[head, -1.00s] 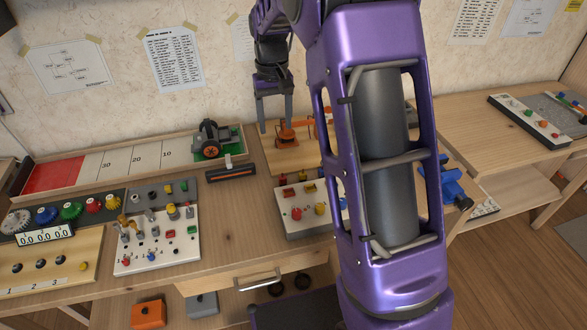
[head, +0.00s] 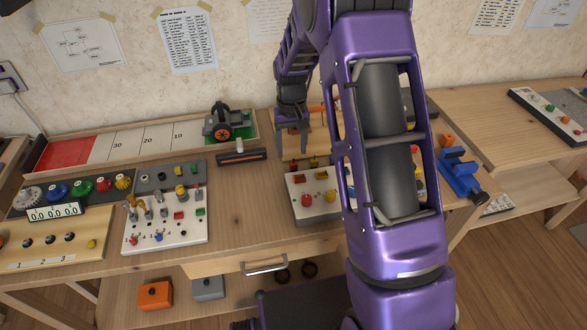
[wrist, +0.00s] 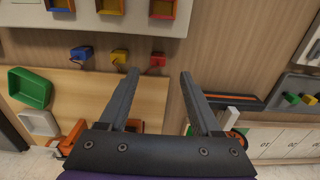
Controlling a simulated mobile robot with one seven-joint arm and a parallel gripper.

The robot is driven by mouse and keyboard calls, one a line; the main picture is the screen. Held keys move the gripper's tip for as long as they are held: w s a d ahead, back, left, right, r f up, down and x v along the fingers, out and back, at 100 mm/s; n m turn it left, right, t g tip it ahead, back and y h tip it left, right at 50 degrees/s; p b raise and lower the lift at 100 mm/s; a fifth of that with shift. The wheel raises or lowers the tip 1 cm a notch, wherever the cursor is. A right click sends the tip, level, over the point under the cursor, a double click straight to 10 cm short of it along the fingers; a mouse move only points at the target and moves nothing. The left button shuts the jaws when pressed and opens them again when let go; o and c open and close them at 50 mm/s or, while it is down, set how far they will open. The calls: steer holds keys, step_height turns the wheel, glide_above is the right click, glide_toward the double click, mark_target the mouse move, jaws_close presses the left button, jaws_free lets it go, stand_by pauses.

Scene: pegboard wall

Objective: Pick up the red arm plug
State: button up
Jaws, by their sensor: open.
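The red arm plug (wrist: 158,60) is a small red piece with a dark lead, in the wrist view just beyond my fingertips and between their lines. It also shows in the head view (head: 294,164), just below my gripper. A yellow plug (wrist: 119,57) and a blue plug (wrist: 82,53) sit in a row beside it. My gripper (wrist: 159,74) is open and empty, its two fingers pointing down at the red plug. In the head view my gripper (head: 293,152) is above the back edge of the white box; the exact gap to the plug is unclear.
A white box (head: 297,215) with red and yellow knobs stands in front of the plug. A pale wooden board (wrist: 80,95) lies behind, carrying green and white trays. A black bar with an orange stripe (head: 240,156) lies left. My arm hides part of the bench.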

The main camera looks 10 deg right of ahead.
mark_target(293, 163)
steer(key=f, duration=0.4)
steer(key=shift+s+d+f, duration=0.15)
steer(key=shift+s+f, duration=0.05)
steer(key=shift+f, duration=0.05)
steer(key=shift+c, duration=0.3)
jaws_close()
